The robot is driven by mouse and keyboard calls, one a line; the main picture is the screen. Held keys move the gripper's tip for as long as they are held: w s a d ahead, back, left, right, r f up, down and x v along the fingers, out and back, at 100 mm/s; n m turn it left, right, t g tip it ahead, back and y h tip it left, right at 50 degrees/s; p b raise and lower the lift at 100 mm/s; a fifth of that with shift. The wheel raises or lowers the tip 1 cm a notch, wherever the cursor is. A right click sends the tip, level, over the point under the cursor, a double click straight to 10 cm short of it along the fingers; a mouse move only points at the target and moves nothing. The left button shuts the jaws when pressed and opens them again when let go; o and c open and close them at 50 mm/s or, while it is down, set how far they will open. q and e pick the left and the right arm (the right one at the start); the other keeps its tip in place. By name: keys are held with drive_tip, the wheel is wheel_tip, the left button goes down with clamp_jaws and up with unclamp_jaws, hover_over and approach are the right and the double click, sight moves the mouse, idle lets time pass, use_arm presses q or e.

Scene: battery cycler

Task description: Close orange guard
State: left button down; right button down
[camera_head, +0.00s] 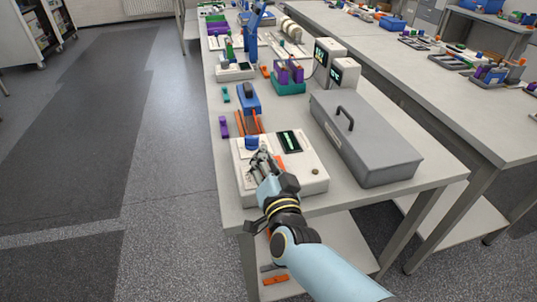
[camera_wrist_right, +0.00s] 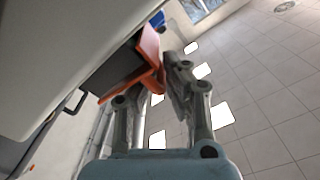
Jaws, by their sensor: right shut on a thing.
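My right gripper (camera_head: 262,158) reaches over the left part of a white cycler box (camera_head: 305,180) with a dark green-lit display (camera_head: 288,141) and a blue part (camera_head: 251,142). In the right wrist view the orange guard (camera_wrist_right: 149,43) is an angled orange piece beside a dark panel. My right gripper (camera_wrist_right: 158,80) is shut on the orange guard there, with its edge between the fingers. In the head view the gripper hides the held part of the guard. My left gripper is not in view.
A grey lidded case (camera_head: 365,145) with a black handle stands right of the cycler box. Orange rails (camera_head: 248,122) and a blue holder (camera_head: 248,98) lie behind the box. A small purple piece (camera_head: 223,127) lies near the table's left edge. Open floor lies left.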

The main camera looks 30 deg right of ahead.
drive_tip(key=shift+w+a+f+n, duration=0.1)
drive_tip(key=shift+a+n, duration=0.05)
drive_tip(key=shift+n, duration=0.25)
drive_tip(key=c, duration=1.7)
unclamp_jaws()
